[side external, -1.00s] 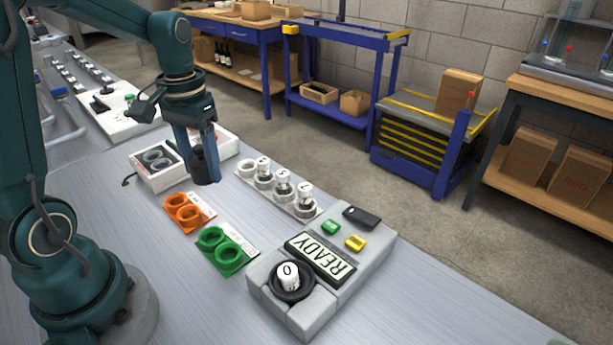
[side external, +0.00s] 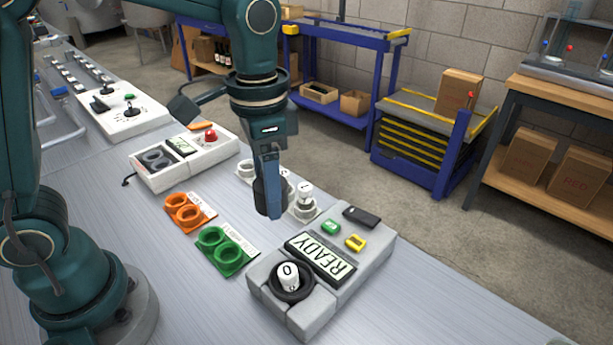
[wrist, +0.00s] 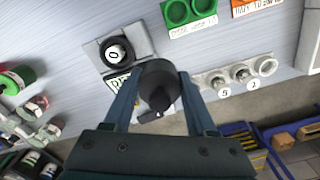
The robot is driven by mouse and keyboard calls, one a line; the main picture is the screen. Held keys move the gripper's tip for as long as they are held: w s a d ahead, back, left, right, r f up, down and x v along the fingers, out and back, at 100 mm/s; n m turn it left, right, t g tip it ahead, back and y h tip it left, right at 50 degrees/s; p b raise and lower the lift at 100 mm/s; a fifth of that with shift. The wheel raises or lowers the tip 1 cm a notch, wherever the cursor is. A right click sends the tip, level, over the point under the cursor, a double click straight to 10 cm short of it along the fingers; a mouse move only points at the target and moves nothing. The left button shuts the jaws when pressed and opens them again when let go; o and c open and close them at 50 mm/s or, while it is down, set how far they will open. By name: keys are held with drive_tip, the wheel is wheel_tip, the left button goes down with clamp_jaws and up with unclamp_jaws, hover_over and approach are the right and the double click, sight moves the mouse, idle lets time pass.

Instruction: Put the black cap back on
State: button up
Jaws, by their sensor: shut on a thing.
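My gripper (side external: 268,208) is shut on the black cap (side external: 260,192), held in the air over the row of clear vials. In the wrist view the round, dark cap (wrist: 159,84) sits between both fingers. A grey device (side external: 310,315) with a READY display (side external: 321,258) stands at front right. My gripper hides part of the vial row.
Green empty rings (side external: 229,254) and orange empty rings (side external: 184,211) lie left of the device. A numbered white-topped vial (side external: 305,193) stands in the pale rack. A white box (side external: 160,180) with a red button (side external: 210,135) is farther back. The front table is clear.

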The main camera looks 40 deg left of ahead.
sight(288, 270)
drive_tip(key=s+d+m, duration=0.1)
drive_tip(key=d, duration=0.1)
drive_tip(key=s+d+m, duration=0.1)
drive_tip(key=d, duration=0.1)
drive_tip(key=s+d+m, duration=0.1)
drive_tip(key=d, duration=0.2)
drive_tip(key=shift+f, duration=0.1)
drive_tip(key=shift+s+f, duration=0.1)
drive_tip(key=shift+f, duration=1.35)
drive_tip(key=shift+f, duration=2.25)
idle(1.6)
drive_tip(key=o, duration=1.2)
drive_tip(key=shift+o, duration=0.7)
drive_tip(key=shift+r, duration=3.1)
